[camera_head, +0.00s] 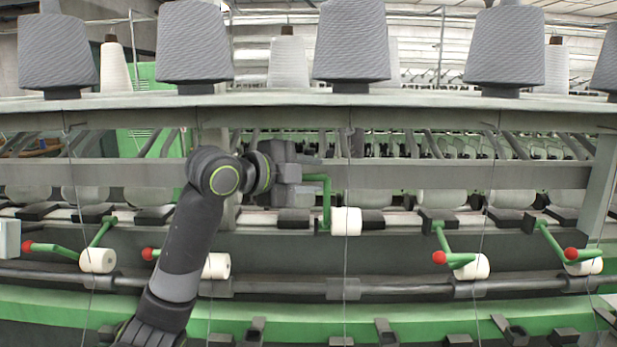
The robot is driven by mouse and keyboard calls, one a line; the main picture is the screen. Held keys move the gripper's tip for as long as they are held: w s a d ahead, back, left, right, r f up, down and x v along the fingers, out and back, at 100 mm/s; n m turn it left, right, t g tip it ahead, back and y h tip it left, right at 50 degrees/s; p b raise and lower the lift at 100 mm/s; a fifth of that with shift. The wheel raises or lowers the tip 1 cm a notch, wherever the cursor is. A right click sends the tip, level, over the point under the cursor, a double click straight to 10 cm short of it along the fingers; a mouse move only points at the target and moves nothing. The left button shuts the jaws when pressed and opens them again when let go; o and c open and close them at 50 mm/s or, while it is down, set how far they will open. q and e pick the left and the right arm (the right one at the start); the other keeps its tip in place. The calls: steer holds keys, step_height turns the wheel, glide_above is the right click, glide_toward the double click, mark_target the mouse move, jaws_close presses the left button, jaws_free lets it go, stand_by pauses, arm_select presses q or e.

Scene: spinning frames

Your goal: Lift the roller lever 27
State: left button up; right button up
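Green roller levers with red ball knobs and white rollers line the spinning frame. No lever number can be read. My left arm comes in from the lower left, and its gripper (302,178) is at the middle lever (326,198). The end of this lever goes in between the fingers, which look shut on it. Its red knob is hidden by the gripper. The lever stands raised, with its white roller (346,221) higher than the other rollers. My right gripper is not in view.
Lowered levers show at the far left (98,237), behind my forearm (148,254), at the right (442,243) and at the far right (552,243). Large grey yarn bobbins (350,40) stand on the top shelf (420,100). Thin yarns hang down in front. A long bar (400,286) runs below the rollers.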

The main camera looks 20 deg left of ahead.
arm_select(q)
steer(key=shift+w+f, duration=0.1)
steer(key=shift+f, duration=0.05)
steer(key=shift+s+a+b, duration=0.3)
steer(key=shift+s, duration=0.2)
steer(key=b+v, duration=0.6)
steer(key=v, duration=1)
steer(key=shift+a+b, duration=0.15)
steer(key=shift+b, duration=0.15)
